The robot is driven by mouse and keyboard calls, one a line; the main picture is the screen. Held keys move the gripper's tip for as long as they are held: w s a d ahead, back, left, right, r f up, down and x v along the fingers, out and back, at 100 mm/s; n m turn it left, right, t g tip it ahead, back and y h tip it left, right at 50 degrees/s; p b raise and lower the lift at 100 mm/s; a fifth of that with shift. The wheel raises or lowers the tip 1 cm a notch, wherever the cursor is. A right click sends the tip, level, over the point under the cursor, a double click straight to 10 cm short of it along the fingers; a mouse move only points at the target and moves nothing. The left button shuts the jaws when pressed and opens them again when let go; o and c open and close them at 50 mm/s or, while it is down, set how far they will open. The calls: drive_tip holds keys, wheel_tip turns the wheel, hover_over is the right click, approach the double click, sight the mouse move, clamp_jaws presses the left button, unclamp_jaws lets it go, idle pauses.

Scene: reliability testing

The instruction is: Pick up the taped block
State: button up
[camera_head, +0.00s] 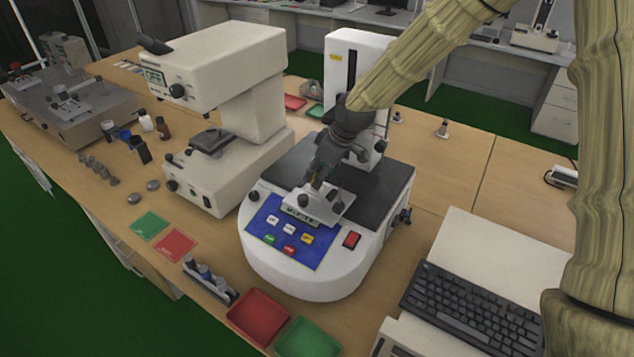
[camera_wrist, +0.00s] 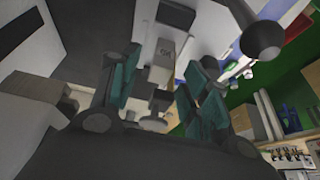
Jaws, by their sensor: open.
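My gripper (camera_head: 321,178) points down over the white tester with a blue button panel (camera_head: 283,231), close to the silver fixture (camera_head: 308,207) on its front. In the wrist view my gripper (camera_wrist: 160,92) has its two teal-padded fingers apart. A pale grey block-like piece (camera_wrist: 163,62) with a small dark mark shows between and beyond them. I cannot tell whether it is the taped block or part of the fixture, or whether a finger touches it. No tape is clearly visible. My gripper hides part of the fixture in the head view.
A cream microscope-like instrument (camera_head: 213,65) stands left of the tester. Red (camera_head: 258,315) and green (camera_head: 307,340) trays lie in front. A keyboard (camera_head: 472,308) is at the right. A tall white column (camera_head: 340,75) rises behind my gripper. Bare wooden bench (camera_head: 455,160) shows at the back right.

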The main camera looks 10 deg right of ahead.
drive_tip(key=shift+p+x, duration=0.45)
drive_tip(key=shift+x, duration=1)
drive_tip(key=shift+c, duration=0.4)
clamp_jaws()
